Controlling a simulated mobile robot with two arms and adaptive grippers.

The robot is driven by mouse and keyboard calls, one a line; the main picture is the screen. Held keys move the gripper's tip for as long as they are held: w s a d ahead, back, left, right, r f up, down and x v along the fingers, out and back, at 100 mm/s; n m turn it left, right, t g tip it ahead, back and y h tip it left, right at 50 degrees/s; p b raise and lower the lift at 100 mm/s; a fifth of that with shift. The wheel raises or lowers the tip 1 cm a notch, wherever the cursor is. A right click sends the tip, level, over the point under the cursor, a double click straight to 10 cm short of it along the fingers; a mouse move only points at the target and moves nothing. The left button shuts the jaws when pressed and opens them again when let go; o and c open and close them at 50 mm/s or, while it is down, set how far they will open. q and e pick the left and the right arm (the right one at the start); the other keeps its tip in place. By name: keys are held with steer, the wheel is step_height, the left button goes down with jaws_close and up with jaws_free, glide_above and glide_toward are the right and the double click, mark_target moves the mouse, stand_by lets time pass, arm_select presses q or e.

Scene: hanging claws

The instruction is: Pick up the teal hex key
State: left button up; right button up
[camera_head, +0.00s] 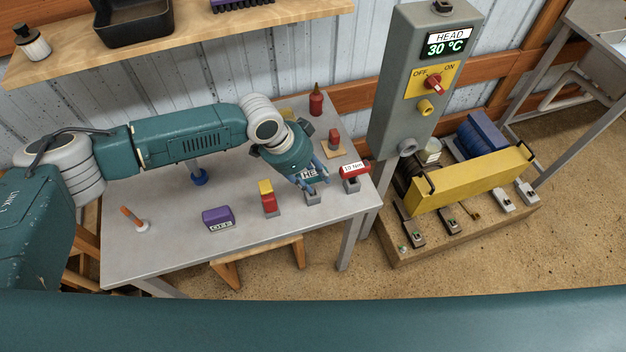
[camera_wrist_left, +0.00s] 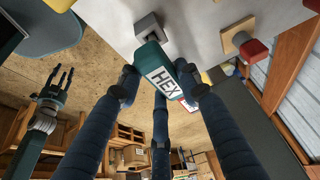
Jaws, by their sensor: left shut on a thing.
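The teal hex key (camera_wrist_left: 162,78) with its white HEX label sits between the dark blue fingers of my left gripper in the left wrist view. In the head view its label (camera_head: 309,175) shows partly behind the fingers. My left gripper (camera_head: 312,184) is shut on it near the table's right front edge. A small grey holder (camera_head: 313,197) stands just below; it also shows in the wrist view (camera_wrist_left: 149,30), close to the key's end. I cannot tell whether key and holder touch. My right gripper (camera_wrist_left: 57,84) appears at the left of the wrist view, fingers spread, empty.
On the grey table (camera_head: 165,245) are a red 10 Nm tool (camera_head: 354,170), a yellow-red tool (camera_head: 267,194), a purple OFF block (camera_head: 218,217) and an orange-handled screwdriver (camera_head: 131,216). A grey control post (camera_head: 411,100) stands right of the table. A shelf (camera_head: 180,38) hangs behind.

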arm_select(q)
step_height(320, 180, up, 18)
steer(key=b, duration=0.3)
steer(key=shift+f, duration=0.1)
